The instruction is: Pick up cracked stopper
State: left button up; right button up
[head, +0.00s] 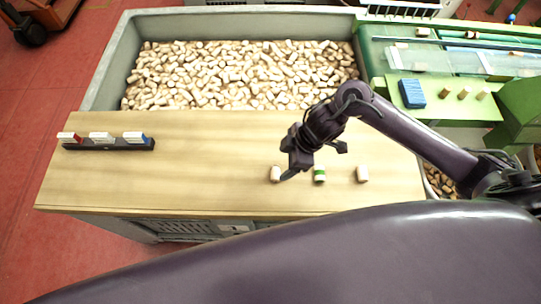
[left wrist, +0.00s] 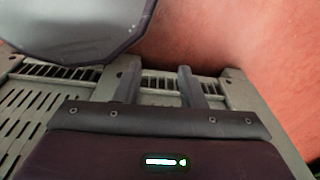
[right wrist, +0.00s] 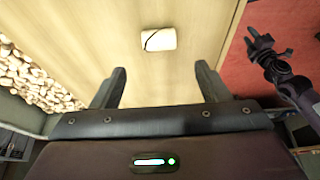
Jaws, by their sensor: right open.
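Three stoppers stand in a row on the wooden table (head: 200,175). The leftmost is a pale stopper (head: 275,173); a green-banded one (head: 319,174) stands in the middle and a plain pale one (head: 362,174) at the right. In the right wrist view a pale stopper (right wrist: 158,39) with a dark curved crack line lies ahead of the fingers, apart from them; it appears to be the leftmost. My right gripper (right wrist: 162,82) is open and empty, above the table beside that stopper. My left gripper (left wrist: 157,86) has its fingers apart, empty, over a grey slotted surface.
A large bin (head: 115,60) of corks stands behind the table. A dark rack (head: 108,145) with red, white and blue topped blocks is at the left. A green platform (head: 445,103) with a blue block and several corks is at the right. The table's middle left is clear.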

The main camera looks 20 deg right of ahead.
aim_at(277, 172)
jog(key=x, duration=0.4)
jog(key=shift+s+d+f+p, duration=0.15)
jog(key=shift+s+d+p, duration=0.05)
jog(key=shift+s+p, duration=0.1)
jog(key=x, duration=0.2)
jog(key=shift+w+f, duration=0.2)
jog(key=shift+f, duration=0.15)
jog(key=shift+a+f, duration=0.1)
jog(key=shift+f, duration=0.2)
pick_arm(q)
jog(key=shift+s+r, duration=0.15)
jog(key=shift+s, duration=0.45)
jog(key=shift+s+r, duration=0.15)
jog(key=shift+s, duration=0.45)
pick_arm(e)
jog(key=c, duration=1.1)
